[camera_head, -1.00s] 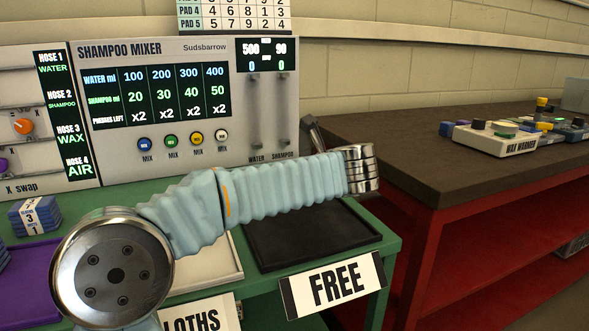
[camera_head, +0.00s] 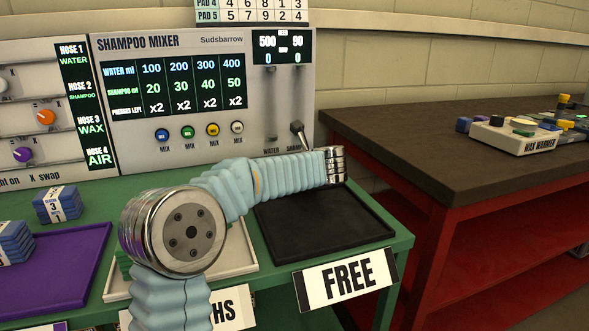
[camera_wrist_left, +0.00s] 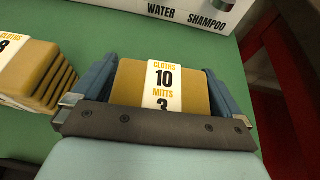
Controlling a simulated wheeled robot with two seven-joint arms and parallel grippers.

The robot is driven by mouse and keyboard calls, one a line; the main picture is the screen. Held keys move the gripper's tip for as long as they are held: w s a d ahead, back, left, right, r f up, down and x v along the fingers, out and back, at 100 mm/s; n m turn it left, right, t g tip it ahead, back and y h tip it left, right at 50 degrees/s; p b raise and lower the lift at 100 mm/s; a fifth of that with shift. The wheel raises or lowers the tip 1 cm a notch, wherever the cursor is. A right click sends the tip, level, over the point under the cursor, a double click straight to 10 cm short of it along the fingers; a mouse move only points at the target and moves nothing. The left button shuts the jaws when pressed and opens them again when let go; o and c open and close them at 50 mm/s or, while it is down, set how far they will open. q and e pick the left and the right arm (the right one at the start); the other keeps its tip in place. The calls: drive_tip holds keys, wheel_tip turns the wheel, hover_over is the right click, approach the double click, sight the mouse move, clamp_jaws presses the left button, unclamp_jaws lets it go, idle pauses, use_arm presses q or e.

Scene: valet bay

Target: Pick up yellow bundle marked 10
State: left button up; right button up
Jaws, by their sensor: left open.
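In the left wrist view, the yellow bundle (camera_wrist_left: 190,92) has a white band reading CLOTHS 10, MITTS 3. My left gripper (camera_wrist_left: 162,72) is open, with one blue finger on each side of the bundle. Contact between fingers and bundle cannot be told. The bundle appears over the green bench (camera_wrist_left: 110,25). In the head view, my left arm crosses the bench, and the bundle and most of the gripper are hidden behind it. My right gripper is not in view.
Another yellow bundle (camera_wrist_left: 32,72), marked 8, is close on the left. Blue bundles (camera_head: 62,204) are by a purple tray (camera_head: 60,275). The dark FREE tray (camera_head: 335,235) is empty where visible. The shampoo mixer (camera_head: 215,125) stands behind the arm.

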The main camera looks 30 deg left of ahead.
use_arm(q)
drive_tip(key=shift+c, duration=0.2)
drive_tip(key=c, duration=0.8)
